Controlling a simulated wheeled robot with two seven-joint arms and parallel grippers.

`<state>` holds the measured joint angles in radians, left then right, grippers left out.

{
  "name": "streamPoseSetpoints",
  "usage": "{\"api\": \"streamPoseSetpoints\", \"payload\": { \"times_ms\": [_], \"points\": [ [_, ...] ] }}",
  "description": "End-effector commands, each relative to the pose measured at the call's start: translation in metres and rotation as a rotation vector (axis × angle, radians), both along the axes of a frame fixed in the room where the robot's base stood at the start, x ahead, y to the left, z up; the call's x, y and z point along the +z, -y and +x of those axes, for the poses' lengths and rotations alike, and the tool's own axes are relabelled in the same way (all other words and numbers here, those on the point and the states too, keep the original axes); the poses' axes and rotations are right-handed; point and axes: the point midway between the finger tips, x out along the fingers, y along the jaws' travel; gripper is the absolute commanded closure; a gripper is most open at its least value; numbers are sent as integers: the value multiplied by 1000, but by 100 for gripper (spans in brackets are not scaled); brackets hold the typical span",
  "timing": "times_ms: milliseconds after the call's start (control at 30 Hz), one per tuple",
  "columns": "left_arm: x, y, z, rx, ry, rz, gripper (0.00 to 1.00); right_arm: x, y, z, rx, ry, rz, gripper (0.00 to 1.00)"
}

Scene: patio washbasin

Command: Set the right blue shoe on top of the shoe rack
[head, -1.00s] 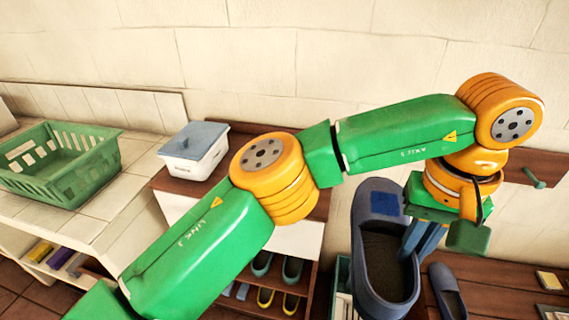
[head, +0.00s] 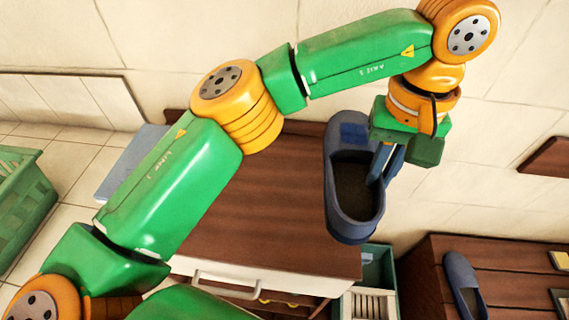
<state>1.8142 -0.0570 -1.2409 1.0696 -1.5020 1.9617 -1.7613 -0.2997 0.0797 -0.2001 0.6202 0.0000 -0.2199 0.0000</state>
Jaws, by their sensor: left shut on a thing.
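A blue shoe (head: 350,205) hangs in the air, toe up and opening facing me. My left gripper (head: 384,168) is shut on its right side wall. The shoe is at the right end of the brown-topped shoe rack (head: 270,205) and overlaps its edge in the head view; I cannot tell its exact height above it. A second blue shoe (head: 463,285) lies on the slatted wooden bench at the lower right. My right gripper is not in view.
A green basket (head: 15,200) is at the far left. A green crate (head: 375,270) sits between rack and bench (head: 500,260). The rack's middle top looks clear.

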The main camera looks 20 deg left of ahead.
Motion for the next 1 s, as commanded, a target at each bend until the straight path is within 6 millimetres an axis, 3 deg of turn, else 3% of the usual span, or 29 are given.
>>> {"api": "streamPoseSetpoints", "payload": {
  "times_ms": [100,233,400,567,700,1000],
  "points": [
    [-17,-37,5,5,-3,-1,100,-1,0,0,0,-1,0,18],
    [-34,-81,10,7,-4,1,100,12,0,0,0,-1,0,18],
    [-74,-112,14,4,-5,2,100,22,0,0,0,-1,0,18],
    [-94,-127,16,2,-4,1,100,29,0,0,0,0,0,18],
    [-121,-126,16,0,-3,1,100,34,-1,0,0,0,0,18],
    [-128,-125,17,0,1,0,100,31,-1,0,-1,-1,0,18]
  ]
}}
